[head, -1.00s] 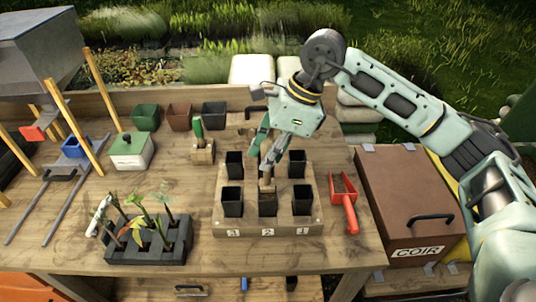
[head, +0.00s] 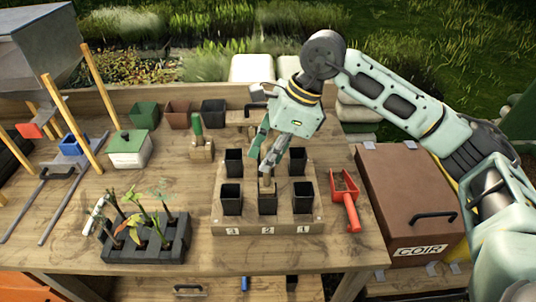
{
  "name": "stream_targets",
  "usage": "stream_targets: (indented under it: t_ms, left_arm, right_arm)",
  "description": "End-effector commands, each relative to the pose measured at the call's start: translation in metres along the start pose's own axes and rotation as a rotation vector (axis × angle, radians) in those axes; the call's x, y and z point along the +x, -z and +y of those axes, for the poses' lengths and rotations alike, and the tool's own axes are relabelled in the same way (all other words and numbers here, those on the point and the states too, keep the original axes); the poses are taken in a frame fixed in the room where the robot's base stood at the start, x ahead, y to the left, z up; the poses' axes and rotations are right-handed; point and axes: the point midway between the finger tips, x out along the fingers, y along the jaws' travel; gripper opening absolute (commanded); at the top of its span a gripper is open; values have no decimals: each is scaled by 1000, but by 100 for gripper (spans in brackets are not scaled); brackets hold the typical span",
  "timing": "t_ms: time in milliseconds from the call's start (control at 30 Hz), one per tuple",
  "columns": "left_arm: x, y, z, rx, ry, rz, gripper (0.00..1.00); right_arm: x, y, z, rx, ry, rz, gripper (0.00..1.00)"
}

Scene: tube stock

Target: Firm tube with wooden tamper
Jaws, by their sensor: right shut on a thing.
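A wooden tube rack (head: 267,229) labelled 3, 2, 1 stands in the middle of the bench and holds several black tubes. My right gripper (head: 268,170) is above its middle column, shut on the wooden tamper (head: 267,186). The tamper is upright with its foot at the mouth of the middle front tube (head: 267,205); its lower end is partly inside the tube. How far it presses the fill is hidden. My left gripper does not show.
A red scoop (head: 347,200) lies right of the rack, beside the brown COIR box (head: 410,195). A black seedling tray (head: 145,245) is at front left. A green-handled tool in a wooden block (head: 202,150) and several pots (head: 178,114) stand behind.

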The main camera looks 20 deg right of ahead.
Motion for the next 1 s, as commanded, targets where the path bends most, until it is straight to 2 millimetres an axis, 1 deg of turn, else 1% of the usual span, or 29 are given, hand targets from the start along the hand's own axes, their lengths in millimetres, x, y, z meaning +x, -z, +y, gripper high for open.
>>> stream_targets:
  t_ms: [267, 833, 1000]
  left_arm:
    - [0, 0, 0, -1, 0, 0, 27]
    - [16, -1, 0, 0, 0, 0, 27]
    - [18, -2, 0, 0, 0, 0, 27]
  right_arm:
    - [0, 0, 0, 0, 0, -1, 0]
    - [15, 6, 0, 0, 0, -1, 0]
    - [16, 7, 0, -1, 1, -1, 0]
